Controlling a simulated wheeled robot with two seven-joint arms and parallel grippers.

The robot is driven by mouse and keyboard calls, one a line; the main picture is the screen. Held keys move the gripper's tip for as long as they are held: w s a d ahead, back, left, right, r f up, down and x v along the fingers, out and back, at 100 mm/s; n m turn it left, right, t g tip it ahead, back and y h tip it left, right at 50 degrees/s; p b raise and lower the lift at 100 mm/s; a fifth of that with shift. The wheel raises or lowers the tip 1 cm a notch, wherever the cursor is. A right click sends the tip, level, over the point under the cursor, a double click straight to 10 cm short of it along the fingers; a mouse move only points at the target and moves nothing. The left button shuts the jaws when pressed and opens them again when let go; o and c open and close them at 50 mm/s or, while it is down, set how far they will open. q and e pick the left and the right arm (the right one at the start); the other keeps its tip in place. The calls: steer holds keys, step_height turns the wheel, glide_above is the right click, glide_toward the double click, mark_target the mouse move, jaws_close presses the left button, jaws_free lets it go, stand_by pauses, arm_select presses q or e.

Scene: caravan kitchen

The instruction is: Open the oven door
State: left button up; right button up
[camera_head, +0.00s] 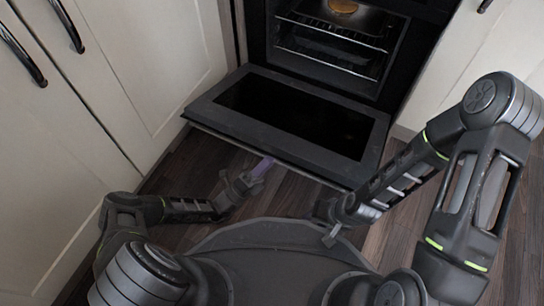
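The oven door (290,115) is folded down and lies roughly level in front of the oven. The oven cavity (335,42) is open to view, with wire racks (330,58) inside. My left gripper (258,172) is low, just in front of the door's front edge, left of its middle. A small purplish part shows at its tip; I cannot tell whether it touches the door. My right gripper (330,236) is near the front of my base, below the door's right front corner. The finger positions of both grippers are too small and dark to read.
A round golden item (343,6) sits on the upper rack in the oven. Cream cabinets with dark handles (22,55) stand at left, and another cabinet (490,50) at right. Dark wooden floor (185,172) is clear between my base and the door.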

arm_select(q)
steer(key=shift+s+r, duration=0.15)
steer(key=shift+r, duration=0.05)
